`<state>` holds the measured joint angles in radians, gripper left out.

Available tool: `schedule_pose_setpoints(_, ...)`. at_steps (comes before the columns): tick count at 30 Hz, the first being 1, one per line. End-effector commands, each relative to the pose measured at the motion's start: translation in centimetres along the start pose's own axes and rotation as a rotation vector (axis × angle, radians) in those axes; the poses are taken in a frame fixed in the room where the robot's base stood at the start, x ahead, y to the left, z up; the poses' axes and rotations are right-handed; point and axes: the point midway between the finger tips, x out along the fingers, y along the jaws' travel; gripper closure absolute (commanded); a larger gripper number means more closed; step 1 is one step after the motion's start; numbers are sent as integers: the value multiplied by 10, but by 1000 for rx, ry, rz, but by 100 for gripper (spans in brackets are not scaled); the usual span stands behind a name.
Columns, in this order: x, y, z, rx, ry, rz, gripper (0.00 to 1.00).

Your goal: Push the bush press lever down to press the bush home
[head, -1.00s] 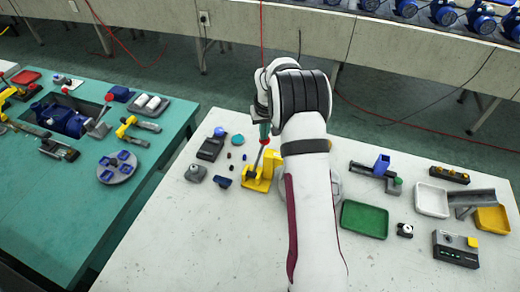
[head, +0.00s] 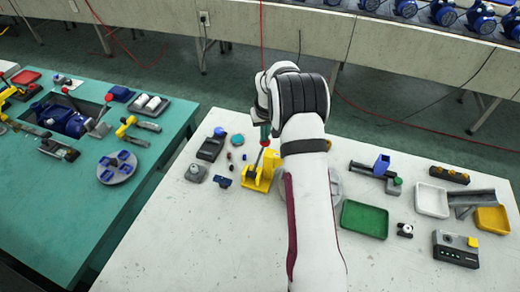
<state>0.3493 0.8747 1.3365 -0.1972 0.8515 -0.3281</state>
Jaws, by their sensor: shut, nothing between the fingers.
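The bush press is a yellow device (head: 258,179) on the white table, left of my forearm. Its lever (head: 259,156) rises from the yellow body as a thin rod with a red part near the top, leaning slightly right. My gripper (head: 264,133) is at the upper end of the lever, right over it, and its fingers look closed. I cannot tell whether the fingertips touch the lever. My arm hides the table just right of the press. The bush cannot be made out.
Close left of the press are a dark block (head: 211,147), a grey block (head: 196,172), a blue piece (head: 222,181) and small dark pegs. Right of my arm are a green tray (head: 364,219) and a white tray (head: 431,200). The front left of the table is clear.

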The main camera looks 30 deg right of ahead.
Motion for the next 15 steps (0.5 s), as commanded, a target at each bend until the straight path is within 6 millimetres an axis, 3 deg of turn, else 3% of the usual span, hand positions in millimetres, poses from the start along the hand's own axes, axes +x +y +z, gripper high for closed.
schedule_pose_setpoints(15, -4, 0, -2, 1, 2, 0, 100)
